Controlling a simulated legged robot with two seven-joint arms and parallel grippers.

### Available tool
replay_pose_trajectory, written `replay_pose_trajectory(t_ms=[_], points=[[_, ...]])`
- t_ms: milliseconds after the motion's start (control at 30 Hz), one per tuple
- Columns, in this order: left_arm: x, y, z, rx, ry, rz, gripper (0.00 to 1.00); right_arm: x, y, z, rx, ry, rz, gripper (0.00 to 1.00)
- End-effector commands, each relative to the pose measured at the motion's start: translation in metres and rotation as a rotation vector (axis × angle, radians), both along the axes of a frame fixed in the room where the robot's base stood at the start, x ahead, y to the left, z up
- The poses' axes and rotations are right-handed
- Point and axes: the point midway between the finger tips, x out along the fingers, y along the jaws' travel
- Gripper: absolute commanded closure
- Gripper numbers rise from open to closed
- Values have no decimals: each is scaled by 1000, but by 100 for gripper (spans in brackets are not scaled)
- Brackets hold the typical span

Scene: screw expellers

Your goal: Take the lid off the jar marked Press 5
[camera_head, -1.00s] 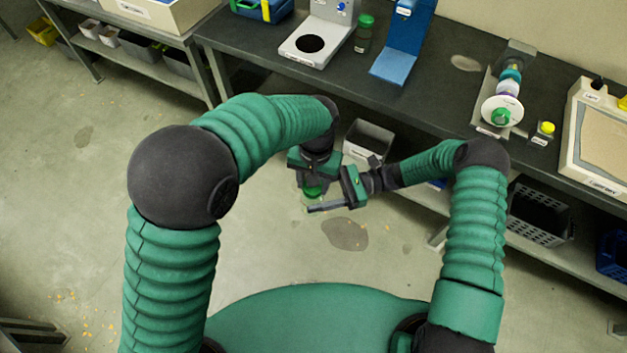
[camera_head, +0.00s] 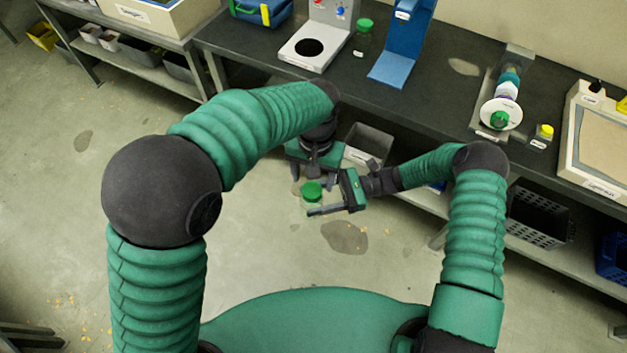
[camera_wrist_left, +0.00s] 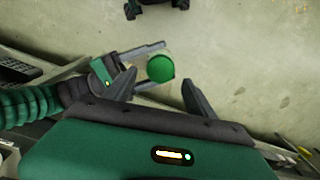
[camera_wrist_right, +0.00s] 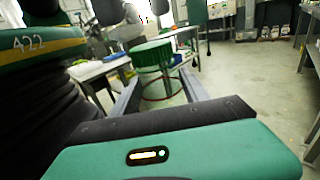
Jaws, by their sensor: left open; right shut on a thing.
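A clear jar (camera_wrist_right: 163,86) stands roughly upright in my right gripper (camera_head: 327,208), which is shut around its body. Its green lid (camera_head: 312,190) sits on top; the lid also shows in the left wrist view (camera_wrist_left: 160,68) and the right wrist view (camera_wrist_right: 152,53). I cannot read any marking on this jar. My left gripper (camera_head: 315,172) is open and empty, with its fingers apart on the bench side of the lid. In the left wrist view the lid appears between and beyond the open fingers, not gripped.
The dark bench (camera_head: 440,107) runs behind the grippers. It bears another green-lidded jar (camera_head: 363,38), a blue stand (camera_head: 400,50), a press with a white disc (camera_head: 500,112) and a small yellow-lidded jar (camera_head: 542,136). A grey bin (camera_head: 368,143) sits below. Floor around the held jar is clear.

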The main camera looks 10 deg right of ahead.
Motion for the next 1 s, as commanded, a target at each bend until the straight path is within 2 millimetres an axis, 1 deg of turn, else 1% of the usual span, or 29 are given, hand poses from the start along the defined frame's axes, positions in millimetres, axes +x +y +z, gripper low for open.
replay_pose_trajectory(t_ms=[67,167,300,400,467,700,800,900,1000], points=[[0,0,3,-1,3,-40,37,0,0,0,1,0,0,100],[1,-1,13,-5,7,-210,37,0,0,0,1,0,0,100],[1,-1,29,-5,15,-480,37,0,0,0,1,0,0,100],[0,-1,31,-5,20,-579,37,0,0,0,1,0,0,100],[0,0,26,-4,22,-597,37,0,0,0,1,0,0,100],[0,1,-18,-3,24,-595,37,0,0,0,1,0,0,100],[0,1,-34,-4,22,-594,37,0,0,0,1,0,0,100],[0,1,-42,-5,20,-593,37,0,0,0,1,0,0,100],[0,2,-45,-5,19,-593,37,0,0,0,1,0,0,100]])
